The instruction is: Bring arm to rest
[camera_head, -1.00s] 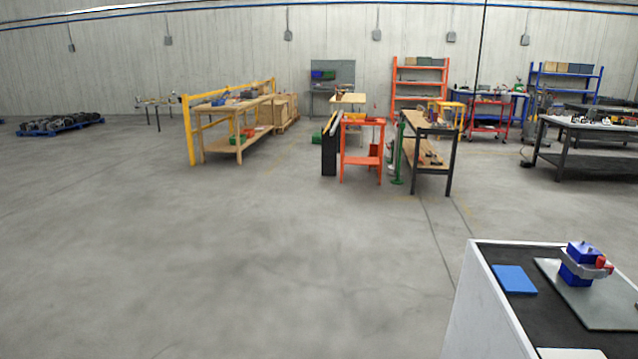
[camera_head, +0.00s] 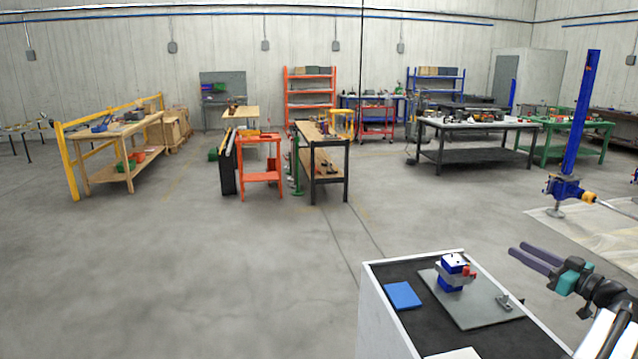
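My gripper (camera_head: 533,260) is at the lower right, at the end of my arm, which enters from the right edge. Its two long dark fingers point left and are apart, with nothing seen between them. It appears beside the right edge of the white cabinet with a black top (camera_head: 377,288). On that top, a grey plate (camera_head: 470,312) carries a small blue device with red parts (camera_head: 452,273) and a small grey bracket (camera_head: 504,303). A blue flat pad (camera_head: 403,295) lies left of the plate.
A tall blue screw jack (camera_head: 580,120) stands at the right on a pale mat (camera_head: 600,240). Workbenches, including a wooden one (camera_head: 115,133), a black one (camera_head: 333,142) and a grey one (camera_head: 474,125), stand farther back. The concrete floor (camera_head: 190,270) at the left front is clear.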

